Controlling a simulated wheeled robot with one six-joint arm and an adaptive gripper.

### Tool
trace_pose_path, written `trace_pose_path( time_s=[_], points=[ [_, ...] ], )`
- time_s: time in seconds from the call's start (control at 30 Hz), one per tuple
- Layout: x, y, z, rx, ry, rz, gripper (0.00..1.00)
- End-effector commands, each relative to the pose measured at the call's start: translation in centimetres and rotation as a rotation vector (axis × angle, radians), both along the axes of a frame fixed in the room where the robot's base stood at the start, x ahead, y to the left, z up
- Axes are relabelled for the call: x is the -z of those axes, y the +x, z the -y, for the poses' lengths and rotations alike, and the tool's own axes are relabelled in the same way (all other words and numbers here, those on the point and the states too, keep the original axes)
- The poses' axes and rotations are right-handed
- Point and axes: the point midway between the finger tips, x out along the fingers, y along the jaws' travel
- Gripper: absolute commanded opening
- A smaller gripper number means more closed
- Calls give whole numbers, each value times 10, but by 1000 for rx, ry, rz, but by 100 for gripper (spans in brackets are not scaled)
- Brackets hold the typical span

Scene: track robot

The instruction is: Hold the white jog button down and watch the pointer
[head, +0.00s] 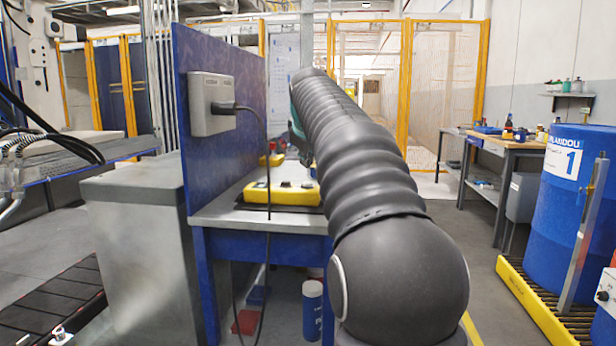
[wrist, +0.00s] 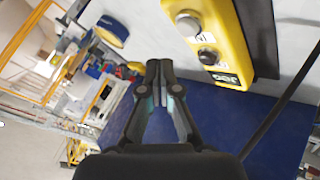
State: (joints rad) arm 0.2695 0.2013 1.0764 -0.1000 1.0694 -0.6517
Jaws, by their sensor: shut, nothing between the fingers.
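A yellow control box (head: 288,195) lies on the grey bench top. In the wrist view the box (wrist: 222,20) fills the upper right, with a pale grey-white round button (wrist: 188,23), a dark button (wrist: 208,57) and a label reading JOG (wrist: 226,79). My gripper (wrist: 160,66) is shut and empty; its tips appear to the left of the dark button in that view. They look apart from both buttons, though depth is hard to judge. No pointer can be made out. In the head view my arm hides most of my gripper.
A blue panel (head: 228,60) with a grey box (head: 211,104) and hanging cable (head: 265,150) stands at the bench's left. Another yellow object (head: 274,160) sits farther back; a round yellow-and-blue piece (wrist: 112,31) shows in the wrist view.

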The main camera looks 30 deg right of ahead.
Motion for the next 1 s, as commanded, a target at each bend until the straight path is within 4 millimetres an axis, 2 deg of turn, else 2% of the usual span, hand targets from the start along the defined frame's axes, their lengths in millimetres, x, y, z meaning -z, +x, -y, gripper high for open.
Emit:
trace_pose_path(
  time_s=[0.03, 0.33, 1.0],
  points=[
    [-9, 0, 0, 0, 0, 0, 0],
    [-27, 0, 0, 0, 0, 0, 0],
    [-27, -3, -3, 0, 5, -1, 0]
  ],
)
